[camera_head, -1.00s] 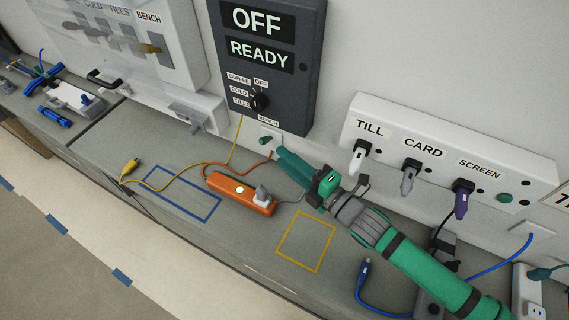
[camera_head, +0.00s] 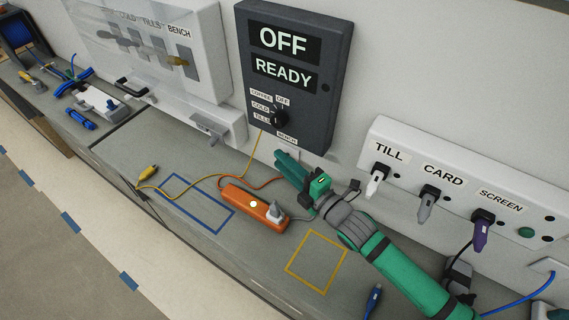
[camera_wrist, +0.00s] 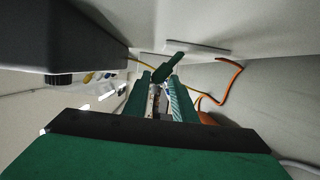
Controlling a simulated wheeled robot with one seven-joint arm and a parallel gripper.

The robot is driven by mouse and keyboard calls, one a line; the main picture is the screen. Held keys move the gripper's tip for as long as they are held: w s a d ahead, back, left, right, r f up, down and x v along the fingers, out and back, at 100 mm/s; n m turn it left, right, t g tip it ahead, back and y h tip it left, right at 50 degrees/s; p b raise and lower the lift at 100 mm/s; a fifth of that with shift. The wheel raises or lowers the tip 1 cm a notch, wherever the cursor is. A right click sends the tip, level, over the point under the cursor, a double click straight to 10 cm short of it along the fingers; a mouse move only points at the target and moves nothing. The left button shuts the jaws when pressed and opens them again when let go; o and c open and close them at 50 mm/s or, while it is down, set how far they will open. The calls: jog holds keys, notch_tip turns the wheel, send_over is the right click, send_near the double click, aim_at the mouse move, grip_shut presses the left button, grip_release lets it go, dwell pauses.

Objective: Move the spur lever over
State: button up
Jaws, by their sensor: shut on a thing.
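The spur lever is a small dark green lever (camera_wrist: 176,60) on a pale wall plate (camera_wrist: 205,47), seen in the wrist view just past my fingertips. My gripper (camera_wrist: 158,80) is shut on the lever's near end, with a finger on each side. In the head view my gripper (camera_head: 284,160) reaches the wall below the dark panel and hides the lever; only a sliver of the plate shows. The dark panel (camera_head: 322,100) reads OFF and READY and has a black dial (camera_head: 279,116).
An orange power strip (camera_head: 250,208) with a grey plug lies left of my wrist. Blue and yellow (camera_head: 317,263) outlines mark the bench. White, grey and purple plugs sit in the TILL, CARD and SCREEN panel (camera_head: 408,150) to the right. Yellow and orange cables run near the plate.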

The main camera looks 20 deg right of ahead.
jog(key=shift+s+f, duration=0.25)
jog(key=shift+f, duration=0.3)
jog(key=shift+c, duration=0.5)
jog(key=shift+s+a+f, duration=0.1)
jog(key=shift+a+f, duration=0.15)
jog(key=shift+f, duration=0.6)
jog(key=shift+c, duration=0.5)
